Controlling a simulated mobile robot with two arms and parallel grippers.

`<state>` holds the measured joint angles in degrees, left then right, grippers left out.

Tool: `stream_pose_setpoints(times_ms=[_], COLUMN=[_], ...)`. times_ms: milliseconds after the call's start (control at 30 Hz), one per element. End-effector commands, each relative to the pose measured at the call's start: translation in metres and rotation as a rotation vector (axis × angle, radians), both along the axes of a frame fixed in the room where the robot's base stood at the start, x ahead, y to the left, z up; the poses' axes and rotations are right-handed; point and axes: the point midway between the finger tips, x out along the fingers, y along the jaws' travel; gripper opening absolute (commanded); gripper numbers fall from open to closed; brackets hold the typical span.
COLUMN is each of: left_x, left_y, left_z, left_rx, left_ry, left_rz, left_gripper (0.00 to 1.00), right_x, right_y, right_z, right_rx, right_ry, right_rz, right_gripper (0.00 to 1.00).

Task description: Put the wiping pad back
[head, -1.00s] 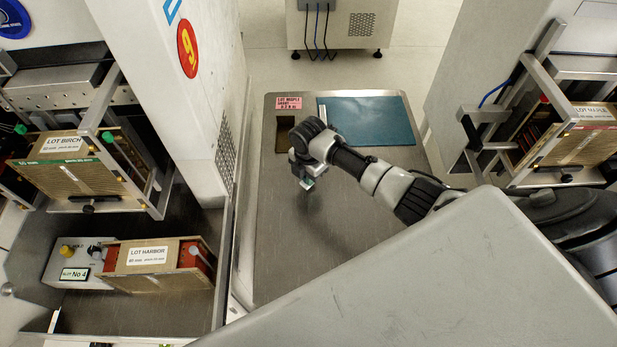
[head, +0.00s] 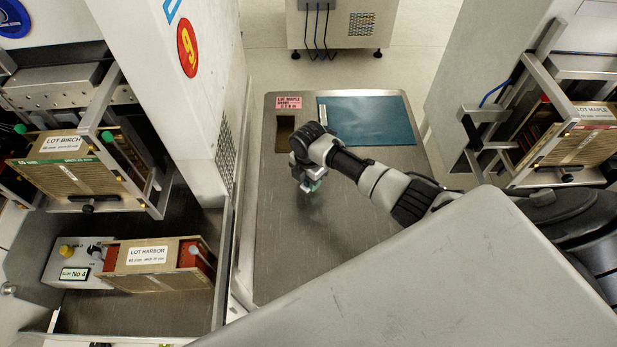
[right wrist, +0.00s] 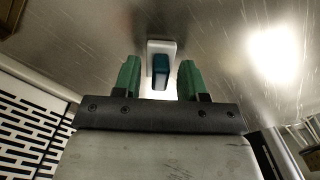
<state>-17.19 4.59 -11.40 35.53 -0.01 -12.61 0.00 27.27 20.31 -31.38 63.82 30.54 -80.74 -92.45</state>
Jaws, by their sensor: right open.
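The wiping pad (right wrist: 161,66), a small block with a white base and a dark blue part, shows in the right wrist view against the metal worktop. My right gripper (right wrist: 159,76) is open, with one green finger on each side of the pad and a visible gap on both sides. In the head view my right gripper (head: 311,184) points down over the worktop (head: 300,245), and the arm hides most of the pad there. I cannot tell the exact height of the fingers above the worktop. My left gripper is not in view.
A dark rectangular recess (head: 284,136) lies at the worktop's back left, below a pink LOT MAPLE label (head: 295,102). A blue mat (head: 372,120) lies at the back right. Machine columns stand on both sides. The front middle of the worktop is clear.

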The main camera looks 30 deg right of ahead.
Motion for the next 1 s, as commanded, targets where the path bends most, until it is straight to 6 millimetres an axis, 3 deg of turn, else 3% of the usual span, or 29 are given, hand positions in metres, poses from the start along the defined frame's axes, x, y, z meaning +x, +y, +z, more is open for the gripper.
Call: stream_pose_setpoints(times_ms=[167, 400, 600, 1000], left_x=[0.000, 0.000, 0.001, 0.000], left_y=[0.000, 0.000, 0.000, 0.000], left_z=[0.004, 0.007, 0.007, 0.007], left_rx=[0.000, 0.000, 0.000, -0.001], left_ry=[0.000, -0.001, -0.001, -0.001], left_rz=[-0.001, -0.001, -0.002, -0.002], left_gripper=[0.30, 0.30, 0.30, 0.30], right_x=[0.001, 0.001, 0.001, 0.000], right_y=[-0.001, 0.000, 0.000, 0.000], right_z=[0.023, 0.075, 0.108, 0.122], right_rx=[0.000, 0.000, 0.000, 0.000], right_ry=[-0.003, -0.004, -0.002, 0.000], right_rz=[-0.001, 0.001, 0.000, -0.001], right_gripper=[0.42, 0.42, 0.42, 0.42])
